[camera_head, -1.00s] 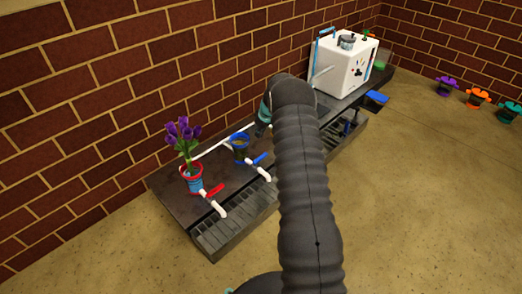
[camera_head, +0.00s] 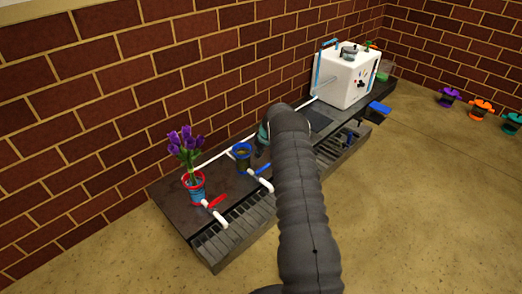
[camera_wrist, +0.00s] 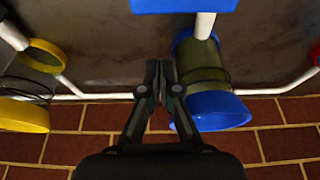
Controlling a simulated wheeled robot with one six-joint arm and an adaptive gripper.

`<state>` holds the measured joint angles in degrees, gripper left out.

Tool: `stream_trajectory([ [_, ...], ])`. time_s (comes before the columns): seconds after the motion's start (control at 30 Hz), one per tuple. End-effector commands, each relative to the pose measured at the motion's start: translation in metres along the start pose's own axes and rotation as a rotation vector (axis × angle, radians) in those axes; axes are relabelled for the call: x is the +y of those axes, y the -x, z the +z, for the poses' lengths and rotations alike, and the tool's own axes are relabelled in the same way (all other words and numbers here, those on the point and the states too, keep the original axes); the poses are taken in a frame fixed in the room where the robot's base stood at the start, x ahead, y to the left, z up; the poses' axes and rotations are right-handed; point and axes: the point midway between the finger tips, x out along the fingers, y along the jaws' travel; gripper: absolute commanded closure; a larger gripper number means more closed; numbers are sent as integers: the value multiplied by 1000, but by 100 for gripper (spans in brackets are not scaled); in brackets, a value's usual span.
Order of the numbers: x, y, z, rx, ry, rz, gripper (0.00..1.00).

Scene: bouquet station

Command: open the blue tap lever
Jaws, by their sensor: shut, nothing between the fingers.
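The blue tap lever (camera_head: 264,171) sits on a white tap (camera_head: 259,183) beside the blue-rimmed vase (camera_head: 242,157) in the head view. In the wrist view a blue piece, which looks like the lever (camera_wrist: 185,5), is cut by the top edge above a white pipe. The blue-rimmed vase (camera_wrist: 205,75) is below it there. My gripper (camera_wrist: 158,70) is shut and empty, just left of this vase and apart from the lever. In the head view my arm hides most of the gripper.
A vase of purple flowers (camera_head: 194,188) and a red lever (camera_head: 217,202) stand left of the blue tap. A yellow-rimmed vase (camera_wrist: 28,112) is left in the wrist view. A brick wall (camera_head: 120,100) runs behind; a white box (camera_head: 346,75) is at the far end.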

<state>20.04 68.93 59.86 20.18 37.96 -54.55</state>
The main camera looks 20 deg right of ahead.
Motion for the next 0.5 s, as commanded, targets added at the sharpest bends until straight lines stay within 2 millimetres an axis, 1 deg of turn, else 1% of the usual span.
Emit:
stream_trajectory([
  [0.03, 0, -8, 0, 0, 0, 0, 100],
  [0.23, -1, -31, 0, 0, 0, 0, 100],
  [0.27, 1, -26, 2, 1, -1, 1, 100],
  [0.5, 0, -19, 23, -1, -2, 0, 100],
])
